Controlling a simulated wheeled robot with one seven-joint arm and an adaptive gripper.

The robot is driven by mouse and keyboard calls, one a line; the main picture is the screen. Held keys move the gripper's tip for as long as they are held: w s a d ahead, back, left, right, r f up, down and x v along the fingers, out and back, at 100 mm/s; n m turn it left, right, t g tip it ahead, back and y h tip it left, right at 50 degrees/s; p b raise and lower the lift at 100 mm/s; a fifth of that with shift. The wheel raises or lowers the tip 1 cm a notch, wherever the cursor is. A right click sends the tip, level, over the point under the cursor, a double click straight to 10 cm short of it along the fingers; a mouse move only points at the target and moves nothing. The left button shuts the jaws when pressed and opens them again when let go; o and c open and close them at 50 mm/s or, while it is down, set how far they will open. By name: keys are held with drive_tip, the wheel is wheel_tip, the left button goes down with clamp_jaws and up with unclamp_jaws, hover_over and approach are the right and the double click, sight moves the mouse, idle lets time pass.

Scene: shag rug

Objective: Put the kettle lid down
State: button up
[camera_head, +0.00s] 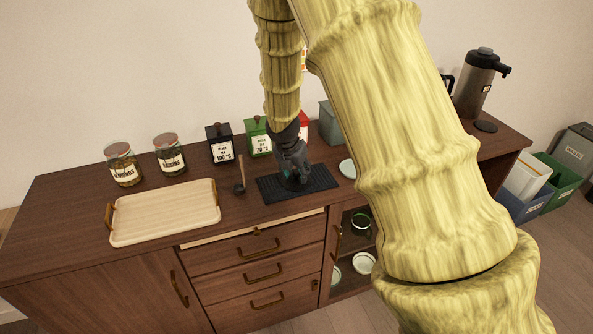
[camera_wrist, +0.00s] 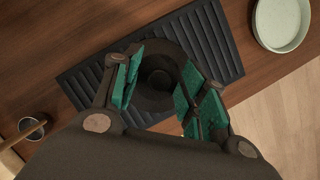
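A dark round piece with a raised centre (camera_wrist: 158,76), which looks like the kettle lid, shows on the black ribbed mat (camera_wrist: 215,35) in the wrist view. The mat also shows on the wooden counter in the head view (camera_head: 322,178). My gripper (camera_wrist: 162,88) is directly above the round piece, its green-padded fingers spread on either side of the centre with gaps visible. It shows low over the mat in the head view (camera_head: 293,178). My fingers hide part of the round piece, and its exact height over the mat is hard to tell.
A wooden tray (camera_head: 120,236), two labelled jars (camera_head: 170,158) and a small dark cup with a stick (camera_head: 239,188) stand left. Tea tins (camera_head: 220,148) stand behind. A pale dish (camera_head: 347,168) is right of the mat; a metal dispenser (camera_head: 476,88) stands far right.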

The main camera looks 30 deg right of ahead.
drive_tip(key=shift+r, duration=0.1)
drive_tip(key=v, duration=1.2)
drive_tip(key=shift+b, duration=0.3)
idle(0.4)
